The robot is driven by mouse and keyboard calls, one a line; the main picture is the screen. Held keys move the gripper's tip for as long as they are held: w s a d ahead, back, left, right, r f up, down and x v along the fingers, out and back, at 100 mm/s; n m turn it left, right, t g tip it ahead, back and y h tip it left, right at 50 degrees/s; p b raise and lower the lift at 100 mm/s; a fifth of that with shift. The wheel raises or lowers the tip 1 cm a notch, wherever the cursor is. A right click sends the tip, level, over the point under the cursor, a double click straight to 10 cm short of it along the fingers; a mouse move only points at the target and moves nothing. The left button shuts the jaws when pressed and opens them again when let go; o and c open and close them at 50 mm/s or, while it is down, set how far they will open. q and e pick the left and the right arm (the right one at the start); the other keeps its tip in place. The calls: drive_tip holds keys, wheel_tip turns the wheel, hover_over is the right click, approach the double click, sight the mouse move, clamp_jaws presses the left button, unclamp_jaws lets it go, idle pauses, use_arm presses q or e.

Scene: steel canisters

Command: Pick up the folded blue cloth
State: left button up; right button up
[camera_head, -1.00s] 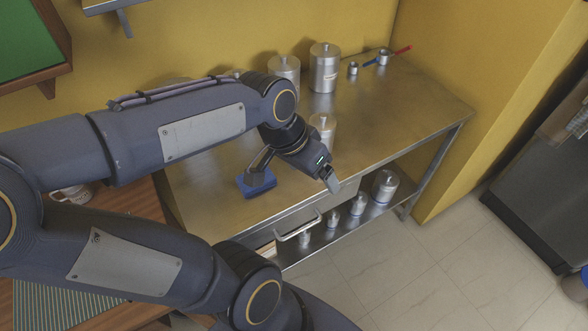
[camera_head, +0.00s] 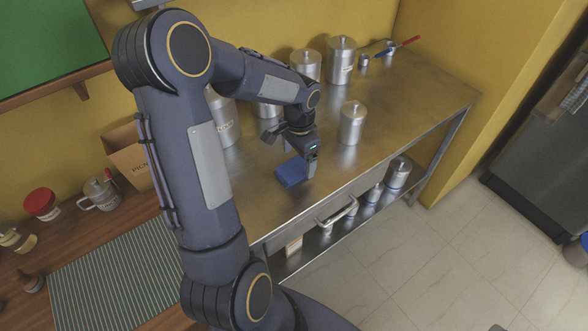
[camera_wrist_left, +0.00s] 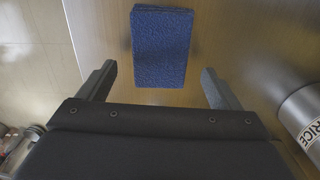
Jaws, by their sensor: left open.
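The folded blue cloth (camera_head: 291,172) lies on the steel table top (camera_head: 400,105) near its front edge. In the left wrist view the cloth (camera_wrist_left: 161,46) is a blue textured rectangle, ahead of the fingertips and roughly centred between them. My left gripper (camera_head: 309,168) is just above and beside the cloth in the head view, its finger overlapping the cloth's right edge. In the left wrist view the left gripper (camera_wrist_left: 160,75) is open and empty, one finger on each side. Whether it touches the cloth cannot be told. My right gripper is not in view.
A steel canister (camera_head: 352,123) stands right of the gripper; a canister marked RICE (camera_wrist_left: 304,118) shows in the wrist view. Several more canisters stand behind. A drawer handle (camera_head: 337,212) juts from the table front. A striped mat (camera_head: 115,277) lies on the wooden counter.

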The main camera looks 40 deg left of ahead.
use_arm(q)
wheel_tip(320, 180, down, 3)
drive_tip(key=shift+r, duration=0.2)
drive_tip(key=c, duration=1.1)
drive_tip(key=shift+o, duration=0.2)
drive_tip(key=shift+r, duration=0.15)
drive_tip(key=shift+r, duration=0.55)
drive_tip(key=d+r, duration=1.1)
drive_tip(key=d, duration=0.3)
drive_tip(key=shift+s+r+b, duration=0.35)
drive_tip(key=shift+r+b, duration=0.05)
drive_tip(key=shift+b, duration=0.05)
